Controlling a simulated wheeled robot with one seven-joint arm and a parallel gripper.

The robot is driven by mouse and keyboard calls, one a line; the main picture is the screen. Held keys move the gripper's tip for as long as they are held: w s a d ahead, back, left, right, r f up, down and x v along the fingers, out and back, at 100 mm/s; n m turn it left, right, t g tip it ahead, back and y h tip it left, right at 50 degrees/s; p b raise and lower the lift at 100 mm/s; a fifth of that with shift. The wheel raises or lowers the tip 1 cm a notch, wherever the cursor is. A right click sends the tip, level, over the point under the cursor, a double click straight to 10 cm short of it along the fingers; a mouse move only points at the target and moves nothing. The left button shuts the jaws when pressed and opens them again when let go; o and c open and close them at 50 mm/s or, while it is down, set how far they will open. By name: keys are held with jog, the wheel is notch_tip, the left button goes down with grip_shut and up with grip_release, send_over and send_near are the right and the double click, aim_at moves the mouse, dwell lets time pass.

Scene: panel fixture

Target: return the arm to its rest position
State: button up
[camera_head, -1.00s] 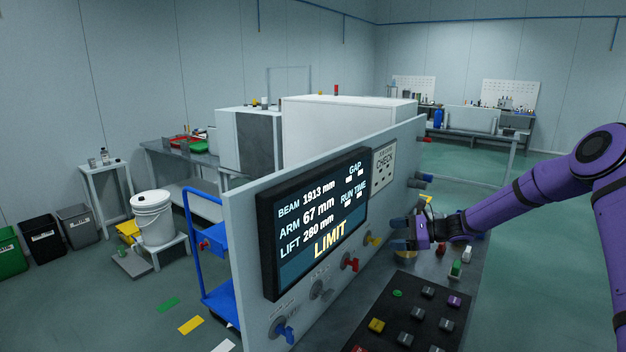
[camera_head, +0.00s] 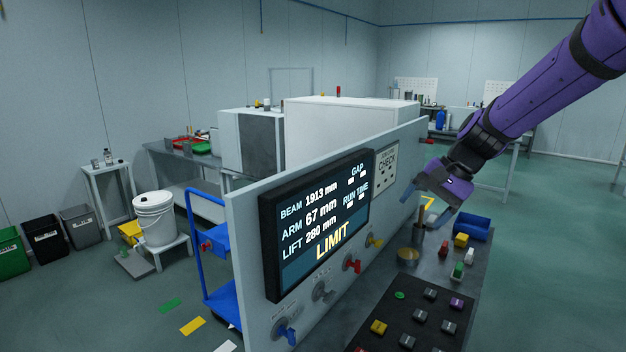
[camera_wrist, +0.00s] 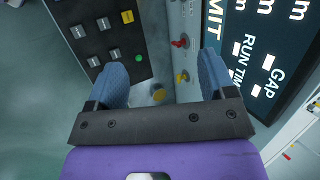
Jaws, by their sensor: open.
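My purple arm (camera_head: 545,90) comes in from the upper right of the head view. My gripper (camera_head: 416,214) hangs at its end, above the desk and beside the right end of the upright panel (camera_head: 245,230). In the wrist view my gripper (camera_wrist: 160,76) has its two blue fingers well apart, with nothing between them. Below and beyond them are the desk's black button box (camera_wrist: 95,35) and the panel's face with its knobs.
The screen (camera_head: 318,225) reads LIMIT. Below it are a red knob (camera_head: 352,262), a yellow knob (camera_head: 375,241) and a blue knob (camera_head: 286,333). A blue tray (camera_head: 473,228), a yellow block (camera_head: 461,240) and a brass-coloured cup (camera_head: 408,256) are on the desk. The floor at right is open.

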jog(key=s+d+r+n+t+h, duration=0.1)
jog(key=s+d+r+n+h, duration=0.1)
jog(key=s, duration=0.7)
jog(key=s+d+r+n+t+h, duration=0.1)
jog(key=s+d+r+n+h, duration=0.1)
jog(key=s, duration=0.7)
jog(key=s+d+r+n+t+h, duration=0.1)
jog(key=s+d+r+n+t, duration=0.1)
jog(key=s, duration=0.8)
jog(key=shift+d+r+h, duration=0.4)
jog(key=shift+d+r, duration=0.5)
